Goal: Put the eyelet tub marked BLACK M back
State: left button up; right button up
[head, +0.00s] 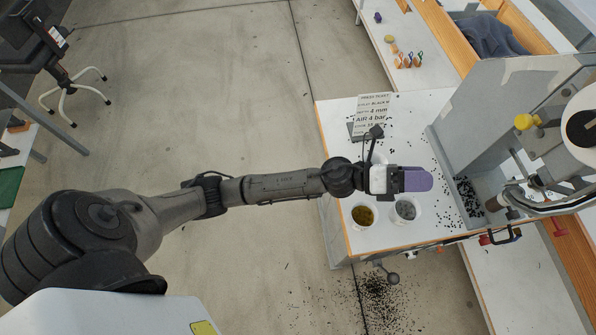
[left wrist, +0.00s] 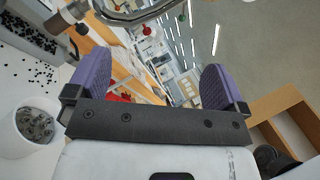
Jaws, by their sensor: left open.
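My left gripper (head: 418,180), with purple finger pads, hangs over the white press table. In the left wrist view its two fingers (left wrist: 153,85) are wide apart with nothing between them. A white tub with brass-coloured eyelets (head: 363,226) and a white tub with grey eyelets (head: 405,222) stand below it. The grey-eyelet tub also shows at the left of the left wrist view (left wrist: 28,150). No BLACK M mark is readable on any tub. My right gripper is not in view.
Black eyelets lie scattered on the table (head: 410,130) and floor (head: 380,300). A ticket card (head: 372,112) stands at the table's back. The press (head: 480,110) bounds the right side. A side bench (head: 372,30) holds small items.

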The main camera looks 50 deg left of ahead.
pick_arm(q)
jog(key=s+a+f+n+y, duration=0.3)
jog(key=a+f+n+y, duration=0.15)
jog(key=n, duration=0.35)
jog(key=s+a+f+n+t+y, duration=0.1)
jog(key=s+a+f+n+y, duration=0.2)
jog(key=n+y, duration=0.4)
jog(key=s+a+f+n+y, duration=0.25)
jog(key=a+n+y, duration=0.2)
jog(key=n, duration=0.35)
jog(key=s+a+f+n+g, duration=0.2)
jog(key=s+f+n+g, duration=0.2)
jog(key=s, duration=0.7)
jog(key=s+a+f+n+g, duration=0.1)
jog(key=s+f+n+g, duration=0.4)
jog(key=s, duration=0.5)
jog(key=f+g, duration=0.1)
jog(key=g, duration=0.1)
jog(key=shift+s+a+f+g, duration=0.2)
jog(key=shift+s+a+g, duration=0.1)
jog(key=shift+s+a, duration=0.1)
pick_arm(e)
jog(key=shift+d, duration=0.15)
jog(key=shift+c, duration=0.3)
